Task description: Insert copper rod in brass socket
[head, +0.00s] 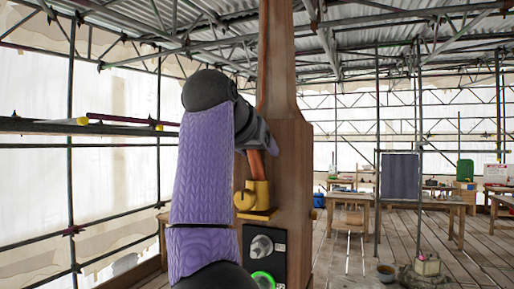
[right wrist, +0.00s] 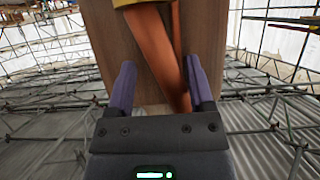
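The brass socket (head: 258,195) sits on the front of a tall wooden spire post (head: 290,150) in the head view. The copper rod (head: 256,166) rises from it; its lower end is hidden inside or behind the brass. In the right wrist view the rod (right wrist: 160,50) runs slanted from the brass (right wrist: 128,3) at the top edge. My right gripper (right wrist: 161,62) has its two purple fingers apart, on either side of the rod, with gaps visible. In the head view the gripper (head: 262,138) is mostly hidden by my arm. My left gripper is not in view.
A black panel (head: 262,250) with a knob and a green-lit ring is below the socket. Scaffold poles and a shelf (head: 90,127) stand at left.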

